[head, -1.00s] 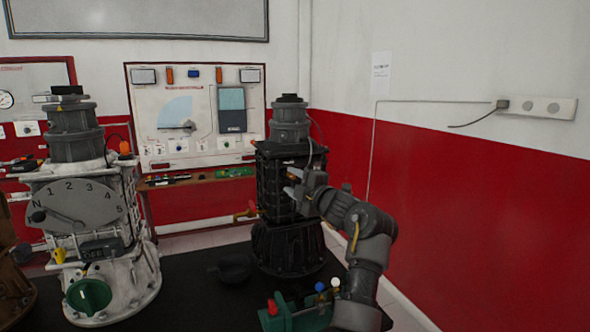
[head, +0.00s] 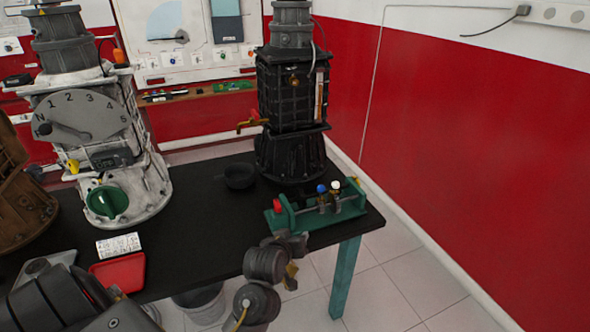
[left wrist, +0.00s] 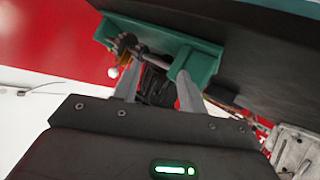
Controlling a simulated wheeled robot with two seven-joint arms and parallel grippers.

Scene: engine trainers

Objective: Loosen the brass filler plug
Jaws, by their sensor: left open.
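The black engine unit (head: 272,95) stands upright at the back of the table. A small brass round fitting, which looks like the filler plug (head: 294,81), sits high on its front face. How far it is screwed in is too small to tell. My left gripper (head: 296,241) is low in front of the table, beside the teal fixture and well apart from the plug. In the left wrist view its two grey fingers (left wrist: 158,88) are spread with nothing held between them. The teal fixture (left wrist: 200,62) is close ahead of the fingers. My right gripper does not show.
The teal fixture (head: 342,212) with red, blue and white knobs stands at the table's front right corner. A brass tap (head: 250,123) juts left from the black unit. A black bowl (head: 239,177), a white engine unit (head: 146,170) and a red tray (head: 119,273) are further left.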

